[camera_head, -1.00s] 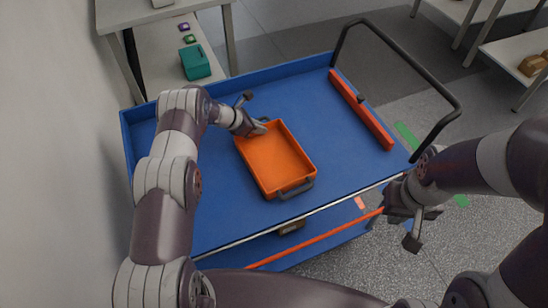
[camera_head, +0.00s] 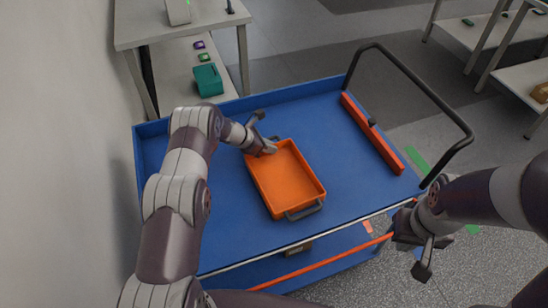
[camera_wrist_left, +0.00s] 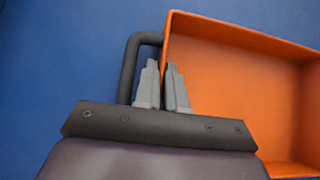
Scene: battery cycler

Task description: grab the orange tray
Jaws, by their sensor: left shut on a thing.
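The orange tray (camera_head: 285,180) is a shallow open box with dark handles on its ends. It lies on the blue top of the cart (camera_head: 225,220) and looks empty. My left gripper (camera_head: 268,147) is at the tray's far end. In the left wrist view, the gripper (camera_wrist_left: 163,88) is shut on the tray (camera_wrist_left: 230,80) at its end wall, with one finger inside the tray and one inside the handle loop (camera_wrist_left: 130,65). The exact contact is partly hidden. My right gripper (camera_head: 418,240) is beyond the cart's near right edge, and its fingers are unclear.
A red bar (camera_head: 372,132) lies along the cart's right side, beside the black push handle (camera_head: 425,90). A table (camera_head: 185,32) and a low shelf with a teal box (camera_head: 208,80) stand behind. A wall is at left. The blue top around the tray is mostly clear.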

